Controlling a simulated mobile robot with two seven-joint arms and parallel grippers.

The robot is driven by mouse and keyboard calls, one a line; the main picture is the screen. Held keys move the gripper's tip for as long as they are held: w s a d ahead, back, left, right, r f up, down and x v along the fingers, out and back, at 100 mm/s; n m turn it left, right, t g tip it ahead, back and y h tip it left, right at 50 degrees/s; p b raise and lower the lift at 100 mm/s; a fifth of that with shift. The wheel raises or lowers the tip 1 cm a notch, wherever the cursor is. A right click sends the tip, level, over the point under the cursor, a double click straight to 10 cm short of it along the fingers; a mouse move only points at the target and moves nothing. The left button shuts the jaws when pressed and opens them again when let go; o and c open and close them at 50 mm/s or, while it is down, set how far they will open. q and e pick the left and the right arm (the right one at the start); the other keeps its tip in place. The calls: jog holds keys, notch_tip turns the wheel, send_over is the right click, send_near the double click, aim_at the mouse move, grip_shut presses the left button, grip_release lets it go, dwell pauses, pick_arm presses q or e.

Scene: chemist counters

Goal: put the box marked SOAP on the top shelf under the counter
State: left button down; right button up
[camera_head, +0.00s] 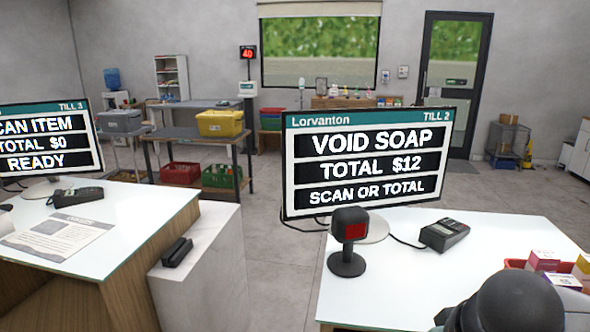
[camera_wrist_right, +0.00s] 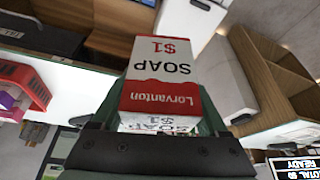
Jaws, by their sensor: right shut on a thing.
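The box marked SOAP (camera_wrist_right: 160,70) is white and red, with "$1" and "Lorvanton" on it. It shows upside down in the right wrist view. My right gripper (camera_wrist_right: 163,122) is shut on it, with a finger on each side. The near counter's white top (camera_head: 445,272) is at the lower right in the head view. In the wrist view, the wooden under-counter space (camera_wrist_right: 105,22) shows at the upper left, partly hidden behind the box. Whether the box touches the counter is unclear. My left gripper is not in view.
The Till 2 screen (camera_head: 368,160) reads "VOID SOAP, TOTAL $12". A scanner (camera_head: 348,245) and card reader (camera_head: 445,235) stand by it. A red tray (camera_wrist_right: 22,85) with small boxes sits on the counter. Another counter (camera_head: 95,235) stands left across a floor gap.

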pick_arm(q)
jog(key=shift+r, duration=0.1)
pick_arm(e)
notch_tip(320, 180, down, 7)
jog(key=a, duration=0.1)
jog(key=shift+w+a, duration=0.35)
jog(key=shift+w, duration=0.05)
jog(key=shift+r, duration=0.15)
